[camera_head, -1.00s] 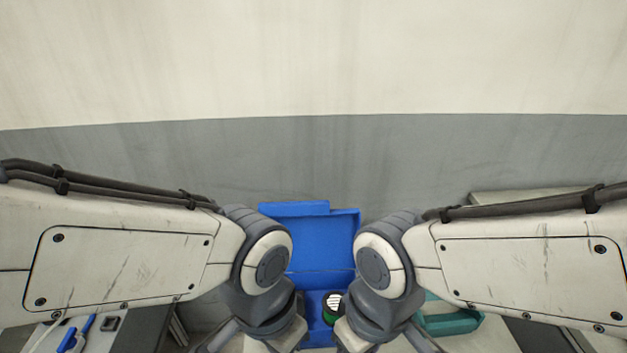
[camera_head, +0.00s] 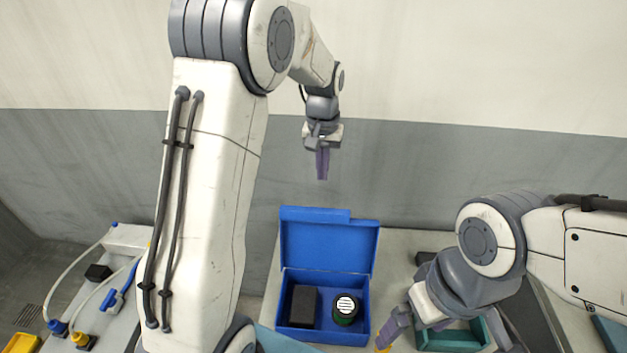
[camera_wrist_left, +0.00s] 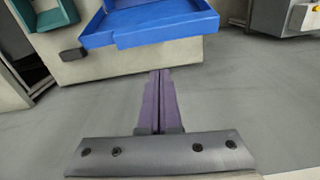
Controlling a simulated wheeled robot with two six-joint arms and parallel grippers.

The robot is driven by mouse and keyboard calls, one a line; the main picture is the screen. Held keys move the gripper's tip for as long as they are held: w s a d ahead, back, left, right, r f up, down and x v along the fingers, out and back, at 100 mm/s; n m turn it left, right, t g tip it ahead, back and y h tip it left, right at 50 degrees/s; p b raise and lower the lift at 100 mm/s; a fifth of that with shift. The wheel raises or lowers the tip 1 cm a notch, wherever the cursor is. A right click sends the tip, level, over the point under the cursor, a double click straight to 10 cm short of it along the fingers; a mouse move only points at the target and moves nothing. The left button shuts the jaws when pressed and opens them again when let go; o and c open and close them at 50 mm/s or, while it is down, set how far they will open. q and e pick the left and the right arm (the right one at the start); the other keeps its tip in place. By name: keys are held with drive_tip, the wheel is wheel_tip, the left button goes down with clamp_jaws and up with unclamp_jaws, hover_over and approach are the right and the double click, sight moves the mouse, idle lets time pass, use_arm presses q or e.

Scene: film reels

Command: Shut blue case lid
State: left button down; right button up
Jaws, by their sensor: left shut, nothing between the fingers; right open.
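The blue case (camera_head: 364,318) stands open on the table, its lid (camera_head: 330,246) raised upright at the back. Inside it are a dark block (camera_head: 303,305) and a round green and black item with a striped white top (camera_head: 345,307). My left gripper (camera_head: 322,178) is shut and empty, pointing down above and behind the lid. In the left wrist view the shut fingers (camera_wrist_left: 159,75) are just apart from the back of the blue lid (camera_wrist_left: 150,22). My right gripper (camera_head: 383,347) is low, right of the case, its fingers partly cut off by the picture's edge.
A teal tray (camera_head: 480,335) stands right of the case under my right arm. A yellow bin (camera_head: 22,344) is at far lower left. The grey wall is behind the table.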

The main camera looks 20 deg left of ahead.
use_arm(q)
drive_tip(key=w+a+n, duration=0.1)
drive_tip(key=w+a, duration=0.1)
drive_tip(key=a, duration=0.2)
drive_tip(key=s+d+f+p, duration=0.1)
drive_tip(key=s+f+p, duration=0.2)
drive_tip(key=f, duration=0.6)
drive_tip(key=shift+s+p, duration=0.3)
drive_tip(key=shift+p, duration=0.95)
use_arm(e)
wheel_tip(320, 180, up, 6)
use_arm(q)
drive_tip(key=shift+d+f, duration=0.1)
